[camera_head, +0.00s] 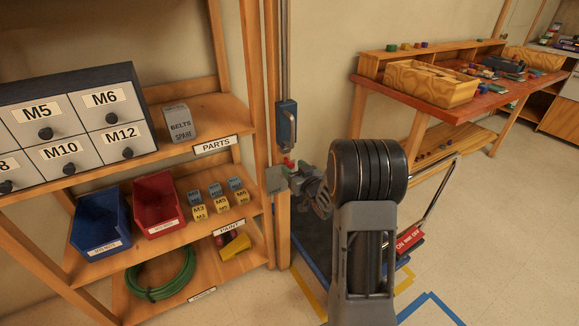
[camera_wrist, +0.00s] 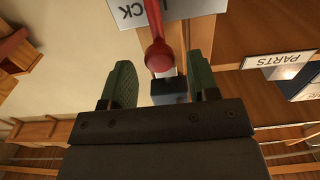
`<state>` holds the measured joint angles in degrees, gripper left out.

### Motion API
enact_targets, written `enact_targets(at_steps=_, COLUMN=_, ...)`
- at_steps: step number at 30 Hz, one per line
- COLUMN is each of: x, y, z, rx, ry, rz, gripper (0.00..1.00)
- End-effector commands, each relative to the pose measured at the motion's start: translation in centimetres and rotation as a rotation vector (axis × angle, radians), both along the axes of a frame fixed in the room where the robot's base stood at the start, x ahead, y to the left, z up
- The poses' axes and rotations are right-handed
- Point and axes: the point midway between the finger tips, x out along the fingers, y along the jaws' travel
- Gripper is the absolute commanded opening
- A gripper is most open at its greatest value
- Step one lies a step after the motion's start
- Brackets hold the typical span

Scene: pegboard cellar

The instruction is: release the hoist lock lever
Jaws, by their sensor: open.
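The lock lever is a red rod with a round red knob (camera_wrist: 158,55) in the wrist view. It passes in front of a white sign (camera_wrist: 180,9) with the partly visible letters "CK". In the head view a small red piece of it (camera_head: 288,162) shows on the wooden post just above my gripper (camera_head: 290,176). In the wrist view my gripper (camera_wrist: 161,82) is open, its two green fingers on either side of the knob, with gaps showing. How deep the knob sits between them I cannot tell. A blue hoist block (camera_head: 287,124) hangs on the metal rail above.
A wooden shelf (camera_head: 205,138) with drawers, bins and a parts sign stands close on the left. My arm hides part of the floor and a red-tagged cart handle (camera_head: 410,238). A workbench (camera_head: 480,97) stands at back right. Open floor lies at right.

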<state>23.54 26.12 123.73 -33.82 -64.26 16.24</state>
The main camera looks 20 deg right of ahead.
Motion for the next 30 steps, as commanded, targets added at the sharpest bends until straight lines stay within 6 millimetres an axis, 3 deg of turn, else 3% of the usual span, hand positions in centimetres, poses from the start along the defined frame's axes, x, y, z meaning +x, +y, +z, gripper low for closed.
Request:
enact_targets(at_steps=9, x=2.6, y=0.3, z=0.0, rx=0.0, ry=0.0, rz=0.0, gripper=0.55)
enact_targets(at_steps=20, x=2.9, y=0.3, z=0.0, rx=0.0, ry=0.001, rz=0.0, gripper=0.54)
enact_targets(at_steps=30, x=2.8, y=0.3, z=0.0, rx=0.0, ry=0.0, rz=0.0, gripper=0.21)
